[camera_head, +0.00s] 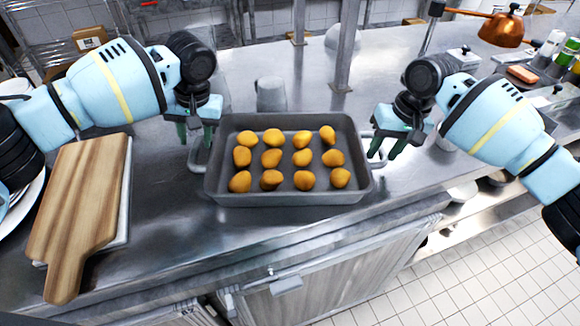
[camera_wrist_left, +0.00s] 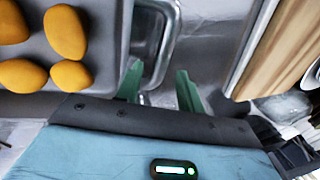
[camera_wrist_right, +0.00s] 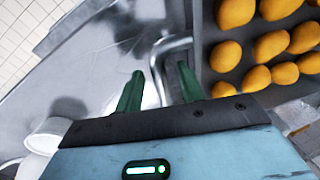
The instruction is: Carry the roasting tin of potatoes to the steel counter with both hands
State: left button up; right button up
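The grey roasting tin (camera_head: 288,198) sits flat on a steel worktop, with several golden potatoes (camera_head: 272,158) in rows inside. It has a metal loop handle at each short end. My left gripper (camera_head: 194,136) is open at the left handle (camera_head: 197,160); in the left wrist view its fingers (camera_wrist_left: 160,88) stand apart on either side of the handle's outer bar (camera_wrist_left: 168,45). My right gripper (camera_head: 388,146) is open at the right handle; in the right wrist view its fingers (camera_wrist_right: 160,85) stand apart with the handle bar (camera_wrist_right: 170,43) between them. Whether either finger touches a handle is unclear.
A wooden board (camera_head: 80,205) lies left of the tin, on a pale board. A grey mug (camera_head: 271,94) stands behind the tin, near a steel post (camera_head: 345,50). The worktop's front edge is close.

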pick_arm(q)
jog(key=v, duration=1)
jog(key=shift+r, duration=0.1)
pick_arm(e)
jog(key=shift+r, duration=0.1)
notch_tip(320, 180, up, 12)
jog(key=d, duration=0.2)
jog(key=shift+s+d, duration=0.15)
jog(key=shift+s, duration=0.05)
pick_arm(q)
jog(key=shift+s, duration=0.1)
pick_arm(e)
jog(key=shift+s+f, duration=0.1)
jog(key=shift+f, duration=0.2)
